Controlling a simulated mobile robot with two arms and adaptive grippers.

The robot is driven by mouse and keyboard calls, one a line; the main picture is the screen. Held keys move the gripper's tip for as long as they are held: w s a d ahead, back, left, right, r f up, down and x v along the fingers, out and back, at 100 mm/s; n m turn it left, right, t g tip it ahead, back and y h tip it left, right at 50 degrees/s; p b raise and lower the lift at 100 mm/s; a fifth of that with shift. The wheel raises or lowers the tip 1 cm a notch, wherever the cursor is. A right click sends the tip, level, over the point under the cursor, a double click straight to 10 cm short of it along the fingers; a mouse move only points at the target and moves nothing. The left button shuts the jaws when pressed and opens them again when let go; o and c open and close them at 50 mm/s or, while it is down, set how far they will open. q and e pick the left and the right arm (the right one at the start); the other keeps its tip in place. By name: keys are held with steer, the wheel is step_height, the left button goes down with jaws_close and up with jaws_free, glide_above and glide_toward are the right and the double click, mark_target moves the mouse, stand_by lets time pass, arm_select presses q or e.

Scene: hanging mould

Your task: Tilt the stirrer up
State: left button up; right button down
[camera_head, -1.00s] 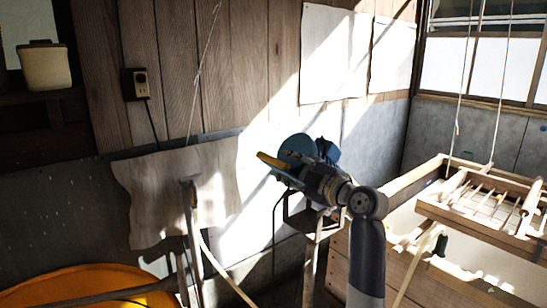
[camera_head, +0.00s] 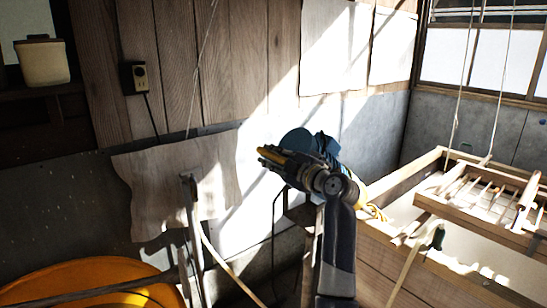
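The stirrer (camera_head: 325,147) shows in the head view as a blue, motor-like body with a round blue disc (camera_head: 296,139) on its left, near the sunlit wall. My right gripper (camera_head: 266,158) is in front of it, pointing left, and hides its lower part. A yellow piece (camera_head: 272,151) shows right at the fingertips. I cannot tell whether the fingers are closed on it or only beside it. My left gripper is out of view.
A wooden vat (camera_head: 385,262) with a hanging slatted frame (camera_head: 480,196) is on the right. An orange round tub (camera_head: 85,280) is at lower left. Upright poles (camera_head: 193,230) stand between the tub and my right arm. Ropes hang at the right.

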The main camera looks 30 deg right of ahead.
steer(key=shift+d+r, duration=0.1)
steer(key=a+f+n+b, duration=0.5)
steer(key=f+b, duration=0.5)
steer(key=b, duration=0.1)
steer(key=shift+s+a+f+n, duration=0.2)
steer(key=shift+a+f+n, duration=0.1)
steer(key=shift+a+f, duration=0.05)
steer(key=c, duration=1.5)
jaws_free()
steer(key=shift+d, duration=0.1)
steer(key=shift+r, duration=0.15)
steer(key=shift+s, duration=0.15)
